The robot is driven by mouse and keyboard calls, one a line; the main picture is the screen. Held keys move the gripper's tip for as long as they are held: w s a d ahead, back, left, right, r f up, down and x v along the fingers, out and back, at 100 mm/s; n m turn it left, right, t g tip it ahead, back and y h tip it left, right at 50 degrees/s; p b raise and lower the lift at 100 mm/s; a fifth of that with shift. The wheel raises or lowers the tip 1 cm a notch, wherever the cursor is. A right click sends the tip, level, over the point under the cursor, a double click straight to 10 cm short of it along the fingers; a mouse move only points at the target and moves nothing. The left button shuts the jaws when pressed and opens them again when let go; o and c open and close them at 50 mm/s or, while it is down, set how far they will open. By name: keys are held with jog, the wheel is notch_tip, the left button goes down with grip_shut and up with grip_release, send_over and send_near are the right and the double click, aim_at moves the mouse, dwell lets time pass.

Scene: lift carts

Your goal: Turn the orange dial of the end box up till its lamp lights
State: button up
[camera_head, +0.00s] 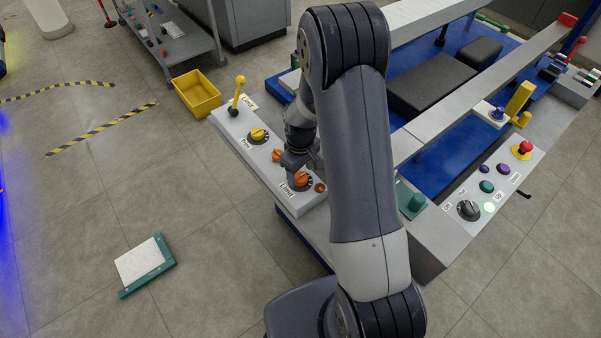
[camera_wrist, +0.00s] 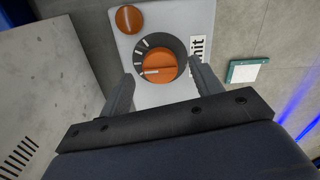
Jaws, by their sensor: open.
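The end box (camera_head: 262,168) is a pale panel at the near end of the cart. Its orange dial (camera_head: 302,179) sits by the "Limit" label, partly covered by my gripper (camera_head: 294,160). In the wrist view the dial (camera_wrist: 160,68) has a raised grip bar, with a white mark at its left end, inside a dark ring with white ticks. The round orange lamp (camera_head: 320,187) is beside it and looks dull; it also shows in the wrist view (camera_wrist: 129,19). My gripper (camera_wrist: 161,76) is open, with one finger on each side of the dial; contact cannot be told.
The same panel holds a yellow lever (camera_head: 238,93), a yellow dial (camera_head: 258,135) and another orange part (camera_head: 277,155). At the right, a panel has a black dial (camera_head: 468,210), a lit green lamp (camera_head: 489,208) and a red button (camera_head: 524,147). A yellow bin (camera_head: 197,93) stands on the floor.

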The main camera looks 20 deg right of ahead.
jog(key=shift+f, duration=1.1)
jog(key=shift+c, duration=0.2)
jog(key=c, duration=0.9)
